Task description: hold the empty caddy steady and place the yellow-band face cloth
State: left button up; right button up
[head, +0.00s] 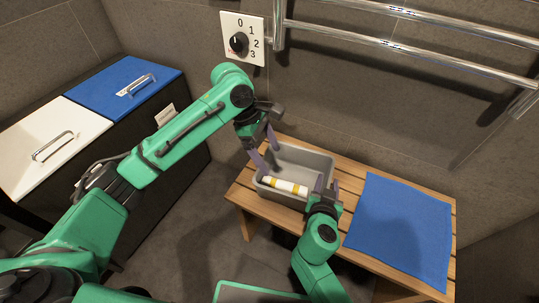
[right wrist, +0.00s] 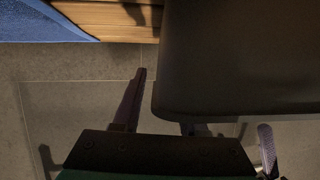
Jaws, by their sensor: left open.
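The grey caddy (head: 322,158) stands on the wooden bench. A rolled white cloth with yellow bands (head: 285,186) lies inside it along the front wall, so the caddy is not empty. My left gripper (head: 265,147) is open and empty at the caddy's left end, its fingers apart near the rim. My right gripper (head: 327,187) is at the caddy's right front corner, its fingers close to the end wall. In the right wrist view a large dark grey surface, likely the caddy (right wrist: 240,60), fills the upper right and partly hides the jaw. I cannot tell whether the fingers pinch the wall.
A blue mat (head: 400,230) covers the right of the slatted bench (head: 240,195). Metal rails (head: 400,45) and a dial panel (head: 243,37) are on the wall behind. A dark cabinet with a white lid (head: 50,143) and a blue lid (head: 125,87) stands at left.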

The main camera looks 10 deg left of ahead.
jog(key=v, duration=1.2)
notch_tip(320, 180, up, 6)
jog(key=p, duration=0.5)
jog(key=shift+s+f, duration=0.1)
dwell(0.3)
